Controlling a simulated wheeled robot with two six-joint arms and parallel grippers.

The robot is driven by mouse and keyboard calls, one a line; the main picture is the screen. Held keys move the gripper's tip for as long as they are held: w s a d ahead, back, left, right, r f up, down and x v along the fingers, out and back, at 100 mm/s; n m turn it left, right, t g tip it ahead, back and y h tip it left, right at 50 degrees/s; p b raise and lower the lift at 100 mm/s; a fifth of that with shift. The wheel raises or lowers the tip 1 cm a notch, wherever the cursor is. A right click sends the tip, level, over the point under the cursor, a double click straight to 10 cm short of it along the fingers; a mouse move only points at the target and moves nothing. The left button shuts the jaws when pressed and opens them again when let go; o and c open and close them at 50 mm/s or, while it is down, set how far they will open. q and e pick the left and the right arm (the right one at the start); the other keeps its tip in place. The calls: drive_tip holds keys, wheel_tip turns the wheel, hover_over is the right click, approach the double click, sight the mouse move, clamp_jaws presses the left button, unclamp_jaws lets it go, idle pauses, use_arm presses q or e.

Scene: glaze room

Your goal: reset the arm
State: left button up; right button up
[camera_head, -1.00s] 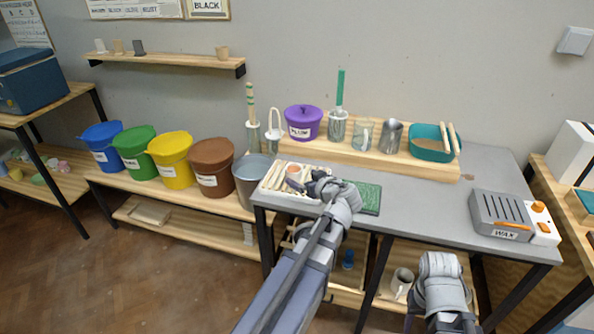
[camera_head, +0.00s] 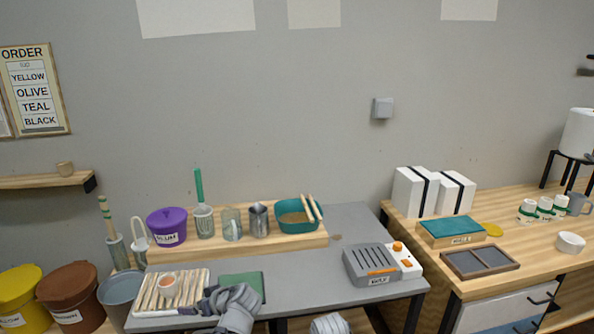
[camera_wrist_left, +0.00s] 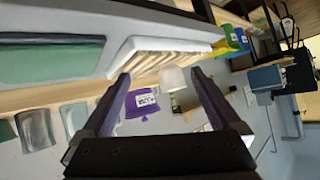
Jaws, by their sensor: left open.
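My left gripper (camera_head: 203,299) is low in the head view, over the front of the grey table, beside the slatted tray (camera_head: 145,303) and the green mat (camera_head: 246,284). In the left wrist view its two dark fingers (camera_wrist_left: 160,77) are spread apart with nothing held between them. The picture there is strongly tilted. A small cup (camera_head: 168,286) with an orange-brown inside stands on the tray, left of the gripper. Only a grey ribbed piece of my right arm shows at the bottom edge of the head view; its jaws are out of sight.
A raised board along the back of the table (camera_head: 352,222) holds a purple pot (camera_head: 167,227), glass jars, a metal pitcher (camera_head: 259,219) and a teal bowl (camera_head: 297,217). A wax heater (camera_head: 372,266) stands at the right. The table's middle is clear. Buckets stand at left.

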use_arm(q)
drive_tip(key=s+d+m+g+h+p, duration=0.3)
drive_tip(key=s+d+m, duration=0.3)
drive_tip(key=d, duration=0.6)
drive_tip(key=s+d+m+g+h+p, duration=0.2)
drive_tip(key=s+d+m+h+p, duration=0.2)
drive_tip(key=s+d+m, duration=0.3)
drive_tip(key=s+d+h, duration=0.1)
drive_tip(key=s+d, duration=0.3)
drive_tip(key=d, duration=0.1)
drive_tip(key=shift+f+g, duration=0.15)
drive_tip(key=shift+g, duration=0.25)
use_arm(e)
wheel_tip(320, 180, up, 9)
